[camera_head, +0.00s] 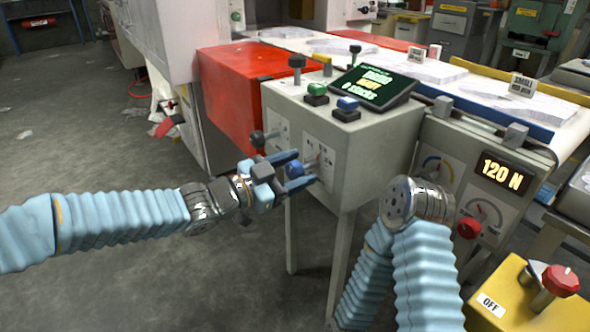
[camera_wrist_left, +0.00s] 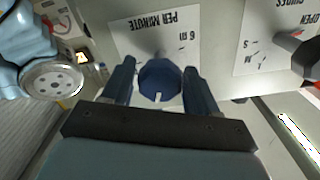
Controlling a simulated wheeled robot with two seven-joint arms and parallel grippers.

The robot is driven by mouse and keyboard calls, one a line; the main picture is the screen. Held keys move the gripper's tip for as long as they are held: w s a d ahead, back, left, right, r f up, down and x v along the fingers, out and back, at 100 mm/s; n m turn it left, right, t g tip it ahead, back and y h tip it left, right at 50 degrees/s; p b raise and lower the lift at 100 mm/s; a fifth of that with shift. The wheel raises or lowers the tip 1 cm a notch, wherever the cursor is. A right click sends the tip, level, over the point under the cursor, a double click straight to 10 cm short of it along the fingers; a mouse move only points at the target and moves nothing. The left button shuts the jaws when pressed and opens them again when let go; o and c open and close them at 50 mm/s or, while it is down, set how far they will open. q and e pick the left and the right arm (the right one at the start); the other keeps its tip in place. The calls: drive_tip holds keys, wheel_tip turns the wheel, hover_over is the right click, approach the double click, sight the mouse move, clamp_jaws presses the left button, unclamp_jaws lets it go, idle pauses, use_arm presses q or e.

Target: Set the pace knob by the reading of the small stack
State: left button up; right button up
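My left gripper (camera_head: 295,171) is at the front of the grey control box, with its blue fingers on either side of a blue knob (camera_head: 293,168). In the left wrist view the blue knob (camera_wrist_left: 160,82) sits between the fingers of the left gripper (camera_wrist_left: 160,88), under a label ending in "PER MINUTE". The gaps look very thin; I cannot tell whether the fingers touch it. A white stack (camera_head: 530,106) with a sign starting "SMALL" (camera_head: 522,85) lies on the conveyor. A display (camera_head: 502,174) reads "120 N". My right gripper is out of view.
The grey box (camera_head: 345,140) carries a dark screen (camera_head: 375,88), green and blue buttons and levers. A red cover (camera_head: 235,100) is behind it. A red knob (camera_head: 468,228) is on the panel under the conveyor. A yellow box (camera_head: 515,295) marked "OFF" is front right.

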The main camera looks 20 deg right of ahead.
use_arm(q)
drive_tip(key=shift+o, duration=0.8)
drive_tip(key=p+v, duration=0.2)
drive_tip(key=v, duration=1.1)
drive_tip(key=shift+s+a, duration=0.15)
drive_tip(key=shift+a, duration=0.2)
